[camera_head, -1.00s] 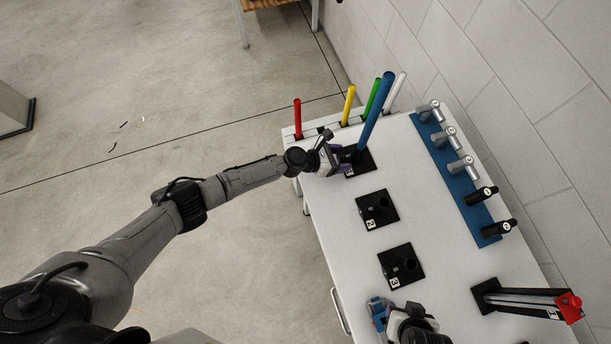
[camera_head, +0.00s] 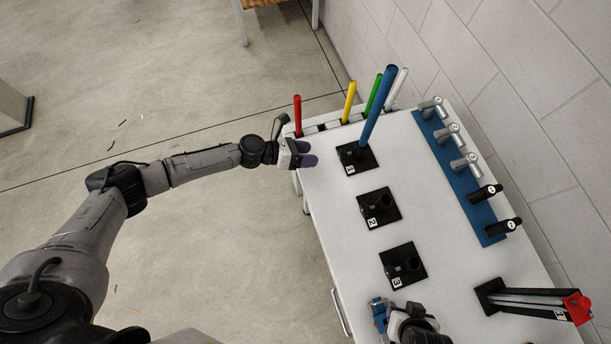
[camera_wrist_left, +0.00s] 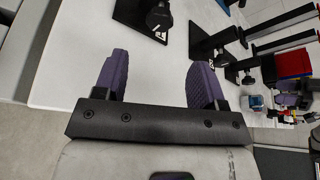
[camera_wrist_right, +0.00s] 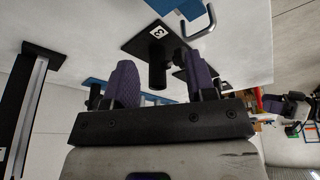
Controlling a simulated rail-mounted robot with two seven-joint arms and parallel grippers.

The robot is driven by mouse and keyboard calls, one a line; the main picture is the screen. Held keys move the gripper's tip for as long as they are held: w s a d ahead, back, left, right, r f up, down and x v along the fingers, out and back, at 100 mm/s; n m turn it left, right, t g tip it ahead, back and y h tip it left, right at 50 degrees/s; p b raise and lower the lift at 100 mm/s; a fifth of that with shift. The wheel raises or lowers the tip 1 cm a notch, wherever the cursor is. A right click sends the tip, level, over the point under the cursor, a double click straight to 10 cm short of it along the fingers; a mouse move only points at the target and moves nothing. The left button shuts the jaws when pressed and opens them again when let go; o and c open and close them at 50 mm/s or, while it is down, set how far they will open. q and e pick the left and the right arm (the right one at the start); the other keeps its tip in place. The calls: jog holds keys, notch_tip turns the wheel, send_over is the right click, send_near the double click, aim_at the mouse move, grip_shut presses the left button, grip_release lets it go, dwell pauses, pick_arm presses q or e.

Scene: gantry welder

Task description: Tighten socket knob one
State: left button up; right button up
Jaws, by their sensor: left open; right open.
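Socket one (camera_head: 357,160) is a black base labelled 1 at the far end of the white table. A tall blue rod (camera_head: 377,108) stands in it. Its knob is too small to make out clearly in the head view. My left gripper (camera_head: 307,154) is open and empty, just left of socket one and apart from it. In the left wrist view a black knob (camera_wrist_left: 158,18) on a socket base lies beyond and between the open purple fingers (camera_wrist_left: 161,70). My right gripper (camera_head: 378,312) is open and empty near socket three (camera_head: 403,266), whose dark knob (camera_wrist_right: 157,62) shows in the right wrist view.
Socket two (camera_head: 379,208) sits between sockets one and three, with no rod in it. Red (camera_head: 298,115), yellow (camera_head: 348,101), green and white rods stand along the far edge. A blue strip (camera_head: 459,187) with several handles lies along the wall. A black stand (camera_head: 530,302) is at right.

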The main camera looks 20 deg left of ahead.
pick_arm(q)
jog(key=s+d+r+m+g+y+p, duration=0.1)
jog(key=s+d+r+m+g+p, duration=0.1)
jog(key=s+m, duration=0.9)
jog(key=s+d+r+m+g+y+p, duration=0.1)
jog(key=s+d+r+m+p, duration=0.4)
jog(key=s+m, duration=0.7)
jog(key=shift+d+r+m+g+y, duration=0.3)
jog(key=shift+d+r+m+g, duration=0.8)
jog(key=shift+m, duration=1.6)
jog(key=shift+d+r+t, duration=0.15)
jog(key=shift+r+t, duration=0.15)
jog(key=shift+r, duration=0.1)
